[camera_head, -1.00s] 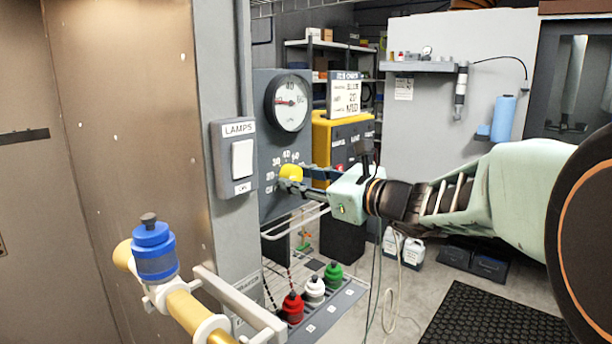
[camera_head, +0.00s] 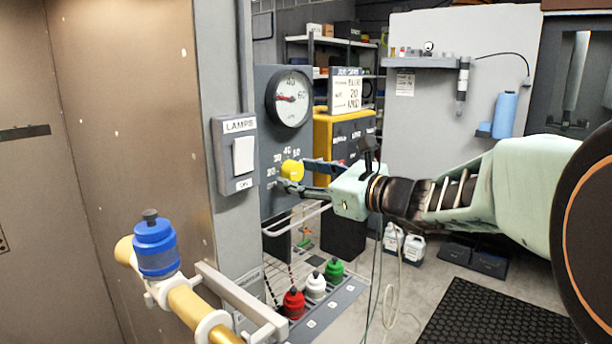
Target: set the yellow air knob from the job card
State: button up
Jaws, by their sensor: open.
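The yellow air knob (camera_head: 292,170) is on a grey panel (camera_head: 270,130), with a printed number scale around its upper side. A round gauge (camera_head: 289,98) with a red needle sits above it. My gripper (camera_head: 290,184) is open at the knob's lower right side, with its fingers pointing left toward the panel. I cannot tell whether a finger touches the knob. The job card (camera_head: 346,91) stands behind on a yellow unit (camera_head: 322,150). It reads "JOB CARD", with "BLUE", "20" and a blurred last line.
A lamps switch (camera_head: 235,155) is on the grey post left of the panel. Red (camera_head: 293,303), white (camera_head: 315,286) and green (camera_head: 334,270) bottles stand on a rack below. Hoses hang beneath my gripper.

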jog(key=v, duration=0.7)
jog(key=shift+d, duration=0.1)
